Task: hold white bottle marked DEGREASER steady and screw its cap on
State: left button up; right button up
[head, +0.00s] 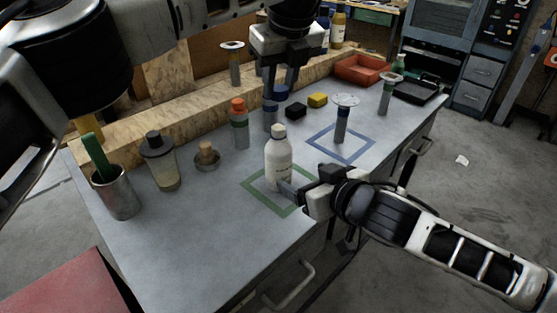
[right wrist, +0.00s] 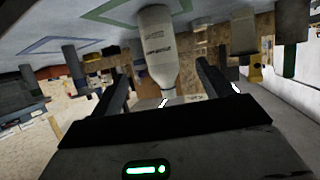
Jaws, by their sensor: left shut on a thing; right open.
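The white bottle (head: 279,165) stands upright on the bench, at the green square outline (head: 262,197). Its narrow neck shows a pale top; I cannot tell whether that is a cap. In the right wrist view the bottle (right wrist: 157,45) appears upside down, with dark print on its side. My right gripper (head: 287,190) is open low beside the bottle, its fingers either side of it in the wrist view (right wrist: 165,85). My left gripper (head: 281,82) is above and behind the bottle, shut on what looks like a blue cap (head: 281,91). The fingertips are partly unclear.
An orange-capped bottle (head: 239,125), a dark-capped bottle (head: 160,162) and a metal cup (head: 116,192) stand left. A disc-topped post (head: 342,123) stands at the blue square, with a red tray (head: 362,69) behind. The front left bench is clear.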

pick_arm(q)
jog(key=shift+w, duration=0.1)
pick_arm(e)
jog(key=x, duration=1.2)
jog(key=shift+w+f, duration=0.1)
jog(key=shift+c, duration=0.3)
jog(key=c, duration=1.4)
pick_arm(q)
send_over(278, 126)
jog(key=shift+s+d+f, duration=0.1)
jog(key=shift+s+f, duration=0.1)
jog(key=shift+f, duration=1.05)
jog(key=shift+s+d+f, duration=0.1)
jog(key=shift+s+f, duration=0.05)
jog(key=shift+f, duration=1.1)
jog(key=shift+f, duration=0.9)
jog(key=shift+f, duration=0.5)
